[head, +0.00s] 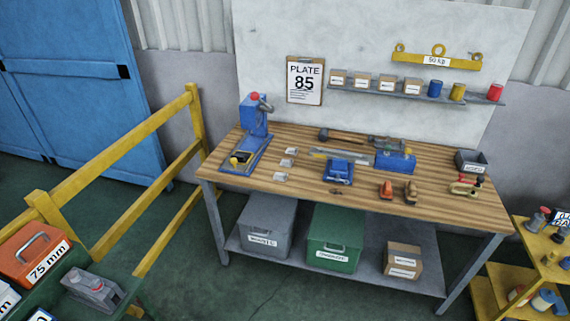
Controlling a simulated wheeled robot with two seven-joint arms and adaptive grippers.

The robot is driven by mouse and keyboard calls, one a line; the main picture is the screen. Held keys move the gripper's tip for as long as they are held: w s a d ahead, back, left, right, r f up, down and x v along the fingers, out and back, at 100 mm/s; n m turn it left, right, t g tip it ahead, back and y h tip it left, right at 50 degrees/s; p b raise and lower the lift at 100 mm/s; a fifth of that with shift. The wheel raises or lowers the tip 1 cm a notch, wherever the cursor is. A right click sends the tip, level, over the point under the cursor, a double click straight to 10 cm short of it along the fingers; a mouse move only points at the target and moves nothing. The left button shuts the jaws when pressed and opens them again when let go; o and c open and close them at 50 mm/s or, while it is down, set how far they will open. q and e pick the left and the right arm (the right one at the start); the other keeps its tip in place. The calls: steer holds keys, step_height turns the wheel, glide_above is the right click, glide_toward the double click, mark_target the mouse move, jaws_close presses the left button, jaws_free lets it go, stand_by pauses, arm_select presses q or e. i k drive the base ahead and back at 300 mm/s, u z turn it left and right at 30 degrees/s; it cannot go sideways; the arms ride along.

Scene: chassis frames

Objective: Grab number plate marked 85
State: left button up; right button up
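A clipboard sheet (304,97) reading "PLATE 85" is fixed to the pale wall panel above the back left of the workbench. Several small light-grey plates or blocks (281,176) lie in a loose column on the wooden workbench top (235,187), right of a blue press-like machine (254,118). Any markings on them are too small to read. Neither of my grippers is in view.
A blue vise (338,171), a blue tool box (395,161), orange-brown tools (386,190) and a grey bin (471,161) stand on the bench. A yellow railing (125,130) stands left. Crates, including a green one (335,240), sit on the lower shelf. Floor before the bench is clear.

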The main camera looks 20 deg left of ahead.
mark_target(285, 163)
steer(key=u, duration=0.3)
steer(key=i, duration=0.9)
steer(key=u, duration=0.6)
